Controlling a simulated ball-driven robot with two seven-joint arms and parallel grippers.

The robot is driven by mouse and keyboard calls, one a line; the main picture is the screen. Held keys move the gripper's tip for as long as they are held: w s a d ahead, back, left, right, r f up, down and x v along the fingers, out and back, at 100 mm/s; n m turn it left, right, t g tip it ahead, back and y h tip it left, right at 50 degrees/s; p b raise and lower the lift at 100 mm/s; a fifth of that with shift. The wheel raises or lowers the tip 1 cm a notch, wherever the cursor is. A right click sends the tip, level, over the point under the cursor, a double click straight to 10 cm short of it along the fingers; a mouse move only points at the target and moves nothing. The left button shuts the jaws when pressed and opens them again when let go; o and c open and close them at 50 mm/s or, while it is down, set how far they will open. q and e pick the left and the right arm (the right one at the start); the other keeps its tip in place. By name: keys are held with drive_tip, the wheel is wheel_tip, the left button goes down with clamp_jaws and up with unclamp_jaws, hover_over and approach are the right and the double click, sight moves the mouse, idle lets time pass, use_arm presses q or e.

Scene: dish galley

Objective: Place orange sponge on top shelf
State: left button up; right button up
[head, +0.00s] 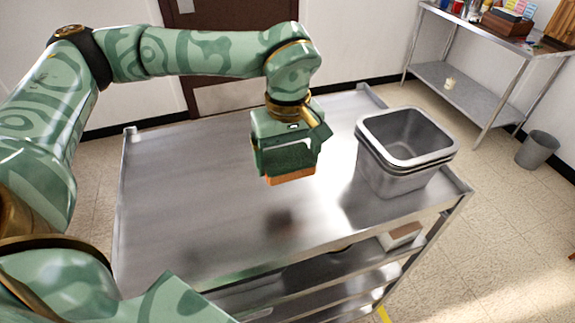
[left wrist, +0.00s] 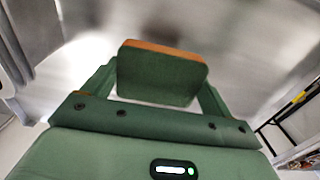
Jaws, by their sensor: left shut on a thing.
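My left gripper (head: 290,168) is above the metal cart's top shelf (head: 190,190) in the head view, pointing down. It is shut on the orange sponge (head: 291,177), whose orange lower part shows below the fingers. In the left wrist view the sponge (left wrist: 160,72) sits between the two fingers, with a dark green face and an orange edge. A dark blurred reflection shows on the shelf in front of the sponge, and the sponge looks held a little above the surface. My right gripper is not in view.
Stacked grey metal bins (head: 405,150) stand on the right end of the top shelf. Lower shelves show below, with a white box (head: 400,236) on one. A side table (head: 480,98) and a grey waste bin (head: 537,149) stand at the right. The shelf's left and middle are clear.

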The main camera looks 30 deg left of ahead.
sight(288, 161)
use_arm(q)
drive_tip(key=w+f, duration=0.1)
drive_tip(key=w+a+f, duration=0.1)
drive_tip(key=w+f, duration=0.1)
drive_tip(key=f, duration=0.1)
drive_tip(key=shift+a, duration=0.25)
drive_tip(key=shift+a+f, duration=0.1)
drive_tip(key=shift+f, duration=0.1)
drive_tip(key=shift+w+a+f, duration=0.1)
drive_tip(key=shift+a+f, duration=0.05)
drive_tip(key=shift+f, duration=0.15)
drive_tip(key=f, duration=0.3)
drive_tip(key=shift+w+f, duration=0.15)
drive_tip(key=shift+w, duration=0.05)
drive_tip(key=shift+s, duration=0.1)
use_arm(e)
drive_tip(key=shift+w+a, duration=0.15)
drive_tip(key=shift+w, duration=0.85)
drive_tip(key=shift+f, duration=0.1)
use_arm(q)
drive_tip(key=o, duration=0.8)
drive_tip(key=shift+f, duration=0.1)
wheel_tip(288, 161, up, 12)
drive_tip(key=shift+r, duration=0.2)
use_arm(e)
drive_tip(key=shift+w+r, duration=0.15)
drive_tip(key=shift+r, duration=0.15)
